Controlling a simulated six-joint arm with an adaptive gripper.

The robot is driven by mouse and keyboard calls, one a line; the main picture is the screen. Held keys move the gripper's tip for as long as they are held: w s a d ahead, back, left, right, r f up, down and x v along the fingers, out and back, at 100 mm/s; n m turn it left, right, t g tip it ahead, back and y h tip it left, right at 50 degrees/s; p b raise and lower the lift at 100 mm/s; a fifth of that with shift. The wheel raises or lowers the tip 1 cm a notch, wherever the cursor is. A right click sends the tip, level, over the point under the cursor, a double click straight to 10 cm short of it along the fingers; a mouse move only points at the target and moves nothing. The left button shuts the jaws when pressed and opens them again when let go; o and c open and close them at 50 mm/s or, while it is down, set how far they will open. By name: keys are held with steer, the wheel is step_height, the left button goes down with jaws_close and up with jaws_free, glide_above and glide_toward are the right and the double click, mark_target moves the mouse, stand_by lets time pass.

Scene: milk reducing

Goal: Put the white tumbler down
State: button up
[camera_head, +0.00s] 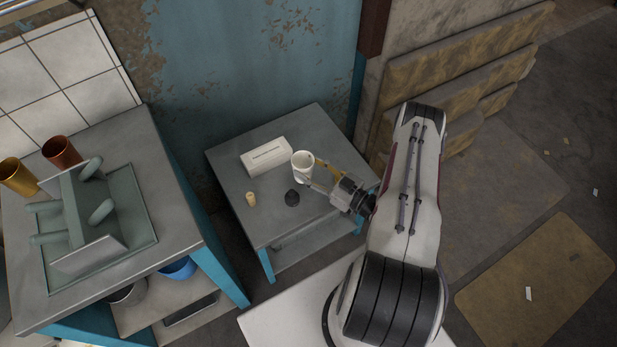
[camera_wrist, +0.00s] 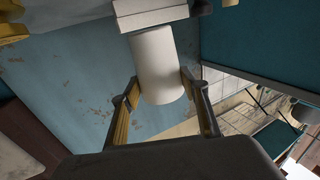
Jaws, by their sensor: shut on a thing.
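The white tumbler (camera_head: 302,166) is held upright over the small grey-topped table (camera_head: 232,168) in the head view. My gripper (camera_head: 312,174) reaches in from the right and is shut on the tumbler, one finger on each side. In the wrist view the tumbler (camera_wrist: 158,65) sits between the two fingers of my gripper (camera_wrist: 160,92). Whether the tumbler's base touches the table is hard to tell.
A white box (camera_head: 266,157) with a slot lies just left of the tumbler. A small tan object (camera_head: 250,199) and a dark round object (camera_head: 292,197) stand nearer the table's front. A counter at left holds a green rack (camera_head: 140,240), a copper cup (camera_head: 62,152) and a gold cup (camera_head: 17,176).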

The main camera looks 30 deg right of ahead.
steer(key=shift+f, duration=0.95)
steer(key=shift+f, duration=2.1)
steer(key=shift+f, duration=0.15)
steer(key=o, duration=1.1)
steer(key=shift+s, duration=0.1)
steer(key=shift+v, duration=5.9)
